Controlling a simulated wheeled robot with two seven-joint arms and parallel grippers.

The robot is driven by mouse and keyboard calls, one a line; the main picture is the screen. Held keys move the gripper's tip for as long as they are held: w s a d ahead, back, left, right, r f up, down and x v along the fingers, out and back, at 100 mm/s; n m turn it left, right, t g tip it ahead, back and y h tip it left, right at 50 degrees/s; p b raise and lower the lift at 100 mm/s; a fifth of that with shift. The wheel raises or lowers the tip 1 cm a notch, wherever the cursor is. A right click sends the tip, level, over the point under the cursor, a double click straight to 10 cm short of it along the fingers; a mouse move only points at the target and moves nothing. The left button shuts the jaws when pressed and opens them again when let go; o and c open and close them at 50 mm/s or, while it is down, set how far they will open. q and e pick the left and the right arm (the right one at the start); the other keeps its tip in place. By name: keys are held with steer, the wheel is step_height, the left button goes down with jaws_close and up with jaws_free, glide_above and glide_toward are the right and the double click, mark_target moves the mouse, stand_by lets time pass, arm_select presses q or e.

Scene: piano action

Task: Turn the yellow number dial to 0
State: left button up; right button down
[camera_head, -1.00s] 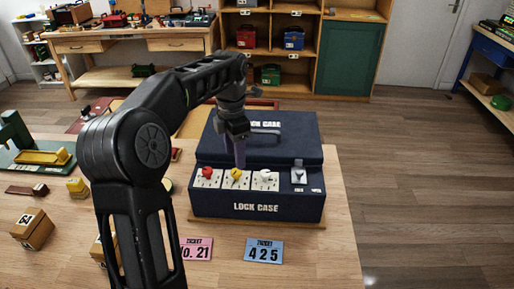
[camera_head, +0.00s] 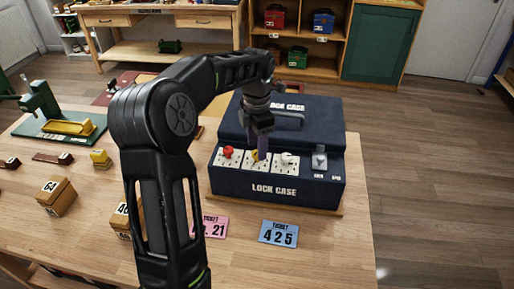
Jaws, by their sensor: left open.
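The dark blue lock case (camera_head: 275,190) stands on the wooden table with three dials on white plates along its front. The red dial (camera_head: 228,152) is at left and the white dial (camera_head: 287,158) at right. The yellow dial (camera_head: 255,156) is between them, partly hidden by my left gripper (camera_head: 261,154). The gripper points down with its fingertips at the yellow dial, and I cannot tell if they touch it. Its jaws are open. The dial's number is too small to read. My right gripper is not in view.
A pink ticket (camera_head: 214,227) and a blue ticket (camera_head: 278,233) reading 425 lie in front of the case. A grey latch (camera_head: 319,157) is at the case's right. Wooden numbered blocks (camera_head: 57,196) and a green tool (camera_head: 50,118) are on the left.

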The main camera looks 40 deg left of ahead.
arm_select(q)
steer(key=shift+f, duration=0.95)
steer(key=shift+c, duration=0.4)
jaws_close()
